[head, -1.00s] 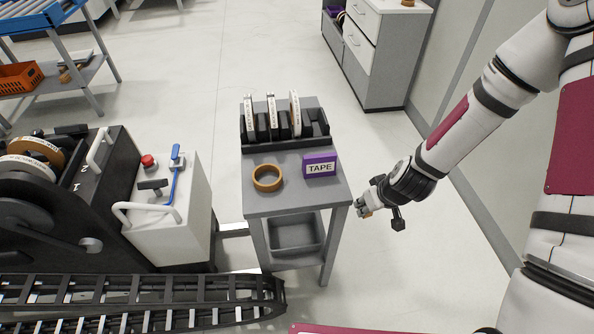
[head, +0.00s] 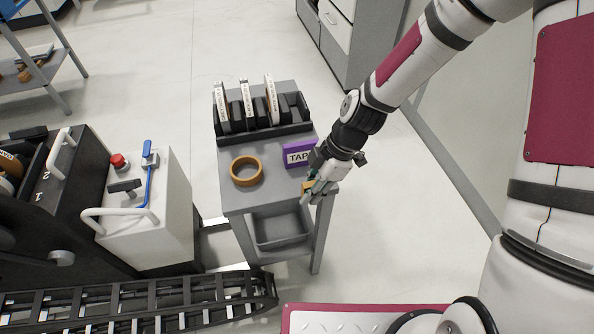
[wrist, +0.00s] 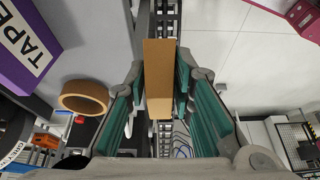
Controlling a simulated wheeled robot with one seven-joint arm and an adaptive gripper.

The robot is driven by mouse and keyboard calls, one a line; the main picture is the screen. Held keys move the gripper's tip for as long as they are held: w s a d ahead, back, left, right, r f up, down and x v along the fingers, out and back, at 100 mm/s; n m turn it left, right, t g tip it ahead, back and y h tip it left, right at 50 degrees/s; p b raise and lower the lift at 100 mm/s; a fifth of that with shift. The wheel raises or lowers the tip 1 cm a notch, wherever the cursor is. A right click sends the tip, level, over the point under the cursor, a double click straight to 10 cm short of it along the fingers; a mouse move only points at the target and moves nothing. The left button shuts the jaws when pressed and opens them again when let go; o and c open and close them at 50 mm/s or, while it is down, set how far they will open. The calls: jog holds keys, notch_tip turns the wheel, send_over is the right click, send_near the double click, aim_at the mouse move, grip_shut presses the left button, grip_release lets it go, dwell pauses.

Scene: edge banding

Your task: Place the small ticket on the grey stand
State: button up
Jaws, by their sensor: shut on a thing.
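The small ticket (wrist: 158,78) is a flat tan card standing upright between the green finger pads of my gripper (wrist: 156,95) in the wrist view. My gripper (head: 312,187) is shut on it. In the head view a small tan bit of the ticket (head: 307,187) shows at the fingertips. The grey stand (head: 270,198) is a small table with a lower shelf. My gripper is at its front right corner, seemingly above the top's edge; the exact height is hard to tell.
On the stand are a tan tape ring (head: 247,171), a purple TAPE box (head: 299,154) partly hidden by my wrist, and a black rack (head: 262,138) with several rolls. The stand's front top is bare. A white machine (head: 150,220) stands left, with a black cable chain (head: 150,308) in front.

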send_over(295, 182)
jog(key=d, duration=0.1)
jog(key=shift+w+d+f, duration=0.2)
jog(key=shift+f, duration=2)
jog(key=shift+f, duration=0.1)
jog(key=o, duration=0.8)
jog(key=shift+o, duration=0.5)
jog(key=shift+r, duration=0.25)
jog(key=v, duration=1.2)
jog(key=shift+b, duration=0.3)
